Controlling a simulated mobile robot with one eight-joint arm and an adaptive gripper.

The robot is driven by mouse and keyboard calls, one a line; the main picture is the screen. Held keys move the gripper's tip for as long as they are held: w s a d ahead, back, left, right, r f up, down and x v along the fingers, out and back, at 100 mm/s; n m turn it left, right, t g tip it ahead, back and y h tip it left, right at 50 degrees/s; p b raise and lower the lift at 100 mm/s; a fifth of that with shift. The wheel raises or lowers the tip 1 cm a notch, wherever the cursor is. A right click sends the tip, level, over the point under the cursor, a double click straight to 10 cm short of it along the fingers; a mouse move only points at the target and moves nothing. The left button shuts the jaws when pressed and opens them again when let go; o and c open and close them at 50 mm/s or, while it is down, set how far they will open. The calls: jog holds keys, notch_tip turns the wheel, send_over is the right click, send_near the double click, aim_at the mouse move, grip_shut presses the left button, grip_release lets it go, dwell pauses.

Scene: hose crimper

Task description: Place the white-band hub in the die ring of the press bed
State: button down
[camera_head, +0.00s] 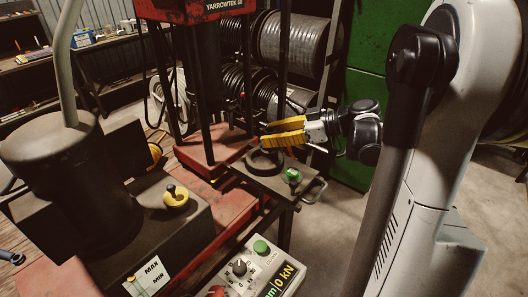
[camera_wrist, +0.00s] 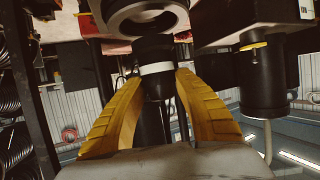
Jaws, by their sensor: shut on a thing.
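My gripper (camera_head: 270,133) has yellow fingers and reaches in from the right, above a small dark plate (camera_head: 293,190) at the front of the press. In the wrist view my gripper (camera_wrist: 157,100) is shut on the white-band hub, a black cylinder with a white band (camera_wrist: 156,69). The hub is hidden or too dark to make out in the head view. The dark die ring (camera_head: 264,163) lies on the plate, just below my fingertips. It also shows in the wrist view (camera_wrist: 125,27), which looks upside down, beyond the hub's end. I cannot tell whether hub and ring touch.
The red press (camera_head: 215,150) with dark posts stands left of my gripper. A green knob (camera_head: 292,175) sits on the plate's near side. Hose reels (camera_head: 290,50) stand behind.

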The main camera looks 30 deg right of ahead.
jog(key=shift+x, duration=0.95)
jog(key=shift+w+d+f, duration=0.1)
jog(key=shift+f, duration=0.2)
notch_tip(320, 180, down, 4)
jog(key=shift+r+b, duration=0.1)
jog(key=shift+b, duration=0.75)
jog(key=shift+r, duration=0.1)
jog(key=c, duration=0.9)
grip_release()
jog(key=shift+c, duration=0.2)
